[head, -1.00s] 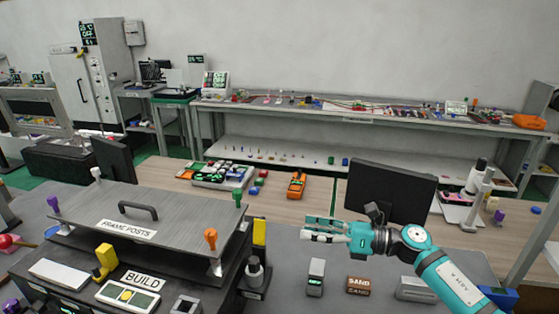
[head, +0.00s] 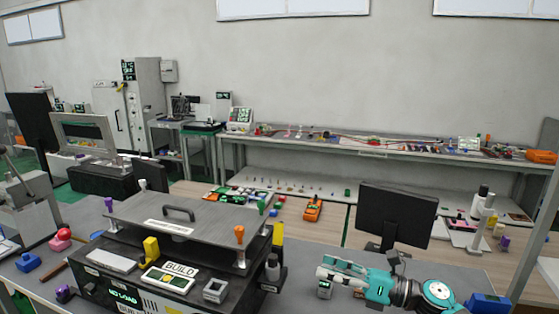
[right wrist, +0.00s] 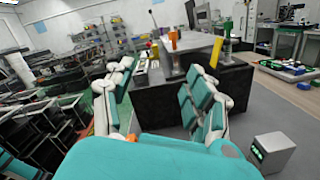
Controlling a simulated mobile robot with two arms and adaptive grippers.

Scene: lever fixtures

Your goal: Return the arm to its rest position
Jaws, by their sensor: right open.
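My right arm (head: 435,295) comes in from the lower right in the head view. Its teal and white gripper (head: 326,266) points left, open and empty, to the right of the dark lever fixture (head: 140,293). The right wrist view shows the two spread fingers of the gripper (right wrist: 162,72) with nothing between them. Beyond them the fixture's dark side (right wrist: 160,110) shows, apart from the fingers. A small grey block with a green display (head: 324,289) lies just below the fingers in the head view, partly covered. My left gripper is not in view.
The fixture carries a grey top plate (head: 185,222), a yellow lever (head: 151,249) and an orange-topped post (head: 239,236). A black monitor (head: 396,215) stands behind my right arm. A blue box (head: 488,304) is at the lower right. Open grey tabletop (head: 320,245) lies between fixture and monitor.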

